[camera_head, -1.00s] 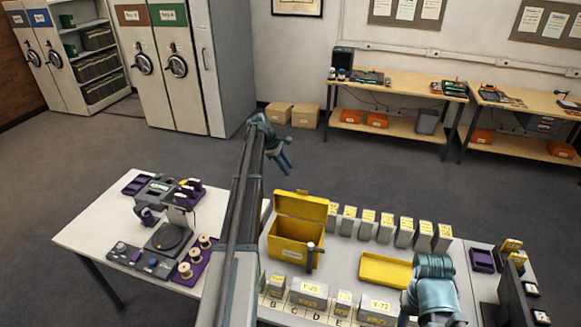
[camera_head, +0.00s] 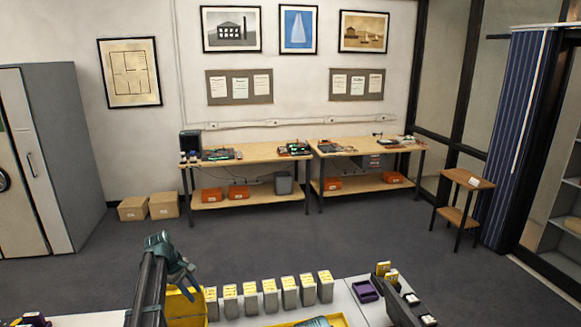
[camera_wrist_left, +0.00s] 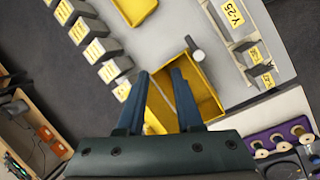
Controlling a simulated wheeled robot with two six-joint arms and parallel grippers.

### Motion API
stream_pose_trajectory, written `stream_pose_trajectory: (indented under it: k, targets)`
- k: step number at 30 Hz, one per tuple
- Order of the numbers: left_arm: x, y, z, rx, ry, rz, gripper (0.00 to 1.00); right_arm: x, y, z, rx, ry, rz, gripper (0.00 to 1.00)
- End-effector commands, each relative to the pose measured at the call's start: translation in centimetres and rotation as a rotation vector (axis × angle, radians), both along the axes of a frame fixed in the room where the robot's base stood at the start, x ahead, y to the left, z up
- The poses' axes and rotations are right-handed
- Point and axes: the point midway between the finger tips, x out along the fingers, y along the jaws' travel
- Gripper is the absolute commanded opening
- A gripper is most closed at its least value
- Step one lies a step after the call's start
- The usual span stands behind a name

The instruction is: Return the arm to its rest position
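My left arm rises from the bottom left of the head view. Its gripper (camera_head: 190,288) is in front of the yellow box (camera_head: 186,310), which is cut off by the bottom edge. In the left wrist view my left gripper (camera_wrist_left: 160,74) has its two blue fingers apart with nothing between them. The open yellow box (camera_wrist_left: 212,98) lies beyond and beside the fingers there. Only a small blue-green part of my right arm shows at the bottom of the head view; its gripper is out of sight.
A row of grey boxes with yellow labels (camera_head: 270,296) stands on the table. A purple tray (camera_head: 365,291) is at the right. Wooden workbenches (camera_head: 250,154), cardboard boxes (camera_head: 133,208) and a small stool (camera_head: 467,181) stand farther back. Open grey floor lies between.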

Motion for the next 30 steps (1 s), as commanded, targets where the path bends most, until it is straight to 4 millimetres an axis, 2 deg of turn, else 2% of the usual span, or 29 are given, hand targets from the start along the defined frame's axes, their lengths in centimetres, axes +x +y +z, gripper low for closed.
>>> stream_pose_trajectory:
  k: [1, 3, 8, 9, 12, 15, 18, 21, 25, 30]
  targets:
    - [-2.7, -4.0, -2.6, 0.030, -0.001, -0.107, 0.35, 0.0, 0.0, -2.4, 0.000, 0.000, 0.002, 0.50]
    - [-5.2, -8.1, -4.4, 0.074, -0.002, -0.253, 0.35, 0.0, 0.0, -4.0, -0.001, -0.001, 0.004, 0.50]
    - [-12.2, -16.5, -8.7, 0.171, -0.007, -0.610, 0.35, 0.0, 0.0, -7.9, -0.001, -0.002, 0.009, 0.50]
    - [-14.2, -18.3, -9.8, 0.195, -0.007, -0.706, 0.35, 0.0, 0.0, -8.9, -0.001, -0.001, 0.011, 0.50]
    - [-19.4, -22.1, -12.4, 0.254, -0.009, -0.942, 0.35, 0.1, 0.0, -11.4, -0.002, -0.001, 0.014, 0.50]
    - [-24.3, -24.8, -14.6, 0.307, -0.008, -1.163, 0.35, 0.1, 0.0, -13.6, -0.001, -0.002, 0.017, 0.50]
    - [-28.1, -26.3, -16.2, 0.350, -0.005, -1.346, 0.35, 0.1, 0.0, -15.2, -0.002, -0.002, 0.020, 0.50]
    - [-30.6, -27.1, -17.1, 0.379, -0.003, -1.470, 0.35, 0.1, 0.0, -16.1, -0.002, -0.002, 0.023, 0.50]
    - [-32.0, -27.5, -17.5, 0.397, 0.001, -1.552, 0.35, 0.1, 0.0, -16.6, -0.002, -0.002, 0.024, 0.50]
    - [-32.1, -27.6, -17.4, 0.400, 0.001, -1.569, 0.35, 0.1, 0.0, -16.5, -0.002, -0.002, 0.024, 0.50]
